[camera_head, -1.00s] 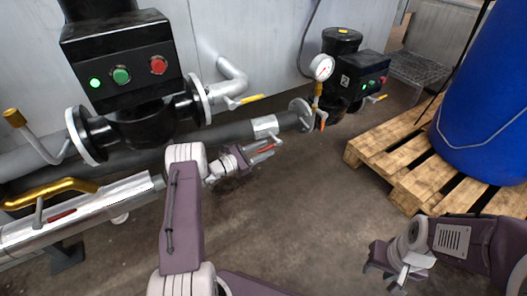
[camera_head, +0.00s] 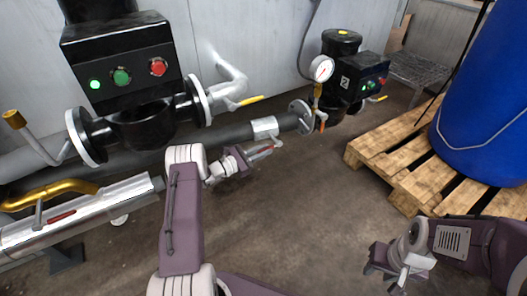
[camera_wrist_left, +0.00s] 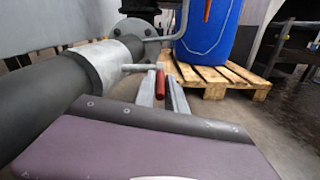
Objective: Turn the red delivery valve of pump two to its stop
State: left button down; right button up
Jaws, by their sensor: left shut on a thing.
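The red valve handle (camera_wrist_left: 160,86) is a short red bar beside the pale metal valve body (camera_wrist_left: 103,64) on the dark pipe, in the left wrist view. The valve body also shows in the head view (camera_head: 265,127), right of the middle of the pipe. My left gripper (camera_wrist_left: 163,90) has its fingers on both sides of the red handle and is shut on it. In the head view my left gripper (camera_head: 262,152) sits just below the pipe, and its fingers mostly hide the handle. My right gripper (camera_head: 393,283) is at the lower right, away from the valve; its opening is unclear.
A pump with green and red buttons (camera_head: 122,72) stands at left. Another pump (camera_head: 350,80) with a pressure gauge (camera_head: 321,68) stands behind. A wooden pallet (camera_head: 425,185) carries a blue barrel (camera_head: 490,115) at right. The floor between is clear.

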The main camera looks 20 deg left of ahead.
aim_at(265, 149)
dwell(0.7)
pick_arm(q)
notch_tip(265, 149, up, 3)
jog(key=g+y+p, duration=0.1)
jog(key=p, duration=0.3)
jog(key=g+y+p, duration=0.1)
jog(key=p, duration=0.4)
jog(key=shift+w+d+g, duration=0.15)
jog(key=shift+g, duration=0.45)
jog(key=shift+f+y+p, duration=0.1)
jog(key=shift+y+p, duration=0.2)
jog(key=shift+p, duration=0.05)
jog(key=shift+f, duration=0.15)
jog(key=c, duration=1.4)
grip_release()
